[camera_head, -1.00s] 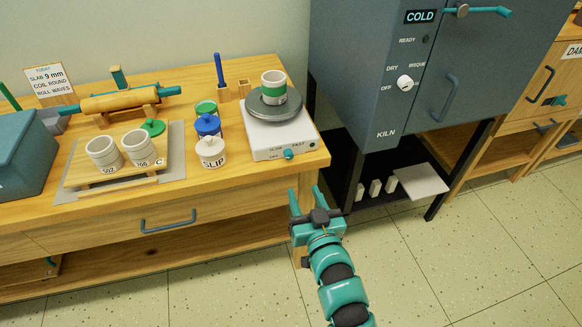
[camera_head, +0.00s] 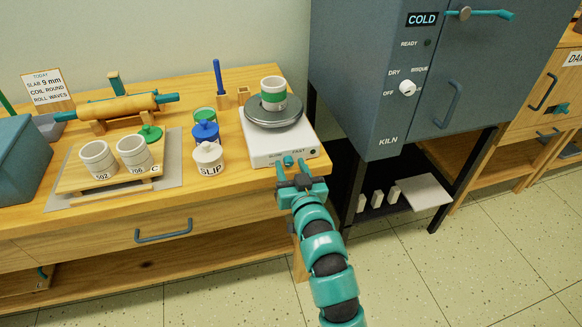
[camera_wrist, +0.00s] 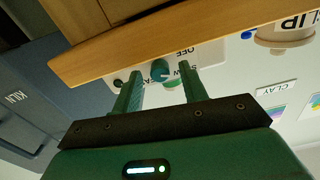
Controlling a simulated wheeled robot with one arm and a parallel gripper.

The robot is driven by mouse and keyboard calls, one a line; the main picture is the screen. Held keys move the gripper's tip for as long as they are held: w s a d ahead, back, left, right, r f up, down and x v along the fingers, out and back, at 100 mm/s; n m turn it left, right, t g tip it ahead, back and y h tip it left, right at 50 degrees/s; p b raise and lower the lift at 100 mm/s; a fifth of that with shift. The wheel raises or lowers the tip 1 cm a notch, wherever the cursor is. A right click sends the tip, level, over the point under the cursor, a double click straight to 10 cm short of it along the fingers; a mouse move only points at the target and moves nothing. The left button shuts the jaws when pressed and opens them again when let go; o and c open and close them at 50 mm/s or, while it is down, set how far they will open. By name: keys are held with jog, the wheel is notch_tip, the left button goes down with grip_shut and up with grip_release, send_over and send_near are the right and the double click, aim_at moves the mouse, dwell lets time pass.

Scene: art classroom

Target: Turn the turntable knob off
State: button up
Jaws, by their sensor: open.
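The turntable (camera_head: 262,150) is a white box with a dark round wheel (camera_head: 274,112) on top, near the right end of the wooden bench. Its small teal knob (camera_head: 288,160) is on the front, by the SLOW and FAST marks. In the wrist view, which looks tilted over, the knob (camera_wrist: 160,70) shows near an OFF mark. My gripper (camera_head: 291,167) is open in front of the knob. In the wrist view its fingertips (camera_wrist: 161,76) stand on either side of the knob, with gaps visible. I cannot tell which mark the knob points to.
A white cup with a green band (camera_head: 273,94) stands on the wheel. The grey kiln (camera_head: 385,75) stands close on the right. The bench's front edge lies under my gripper.

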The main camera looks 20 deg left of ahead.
jog(key=shift+w+a, duration=0.15)
jog(key=shift+w, duration=0.1)
jog(key=shift+c, duration=0.4)
grip_shut()
jog(key=shift+n+p, duration=0.45)
jog(key=shift+n, duration=1.75)
jog(key=shift+o, duration=0.4)
grip_release()
jog(key=shift+s, duration=0.1)
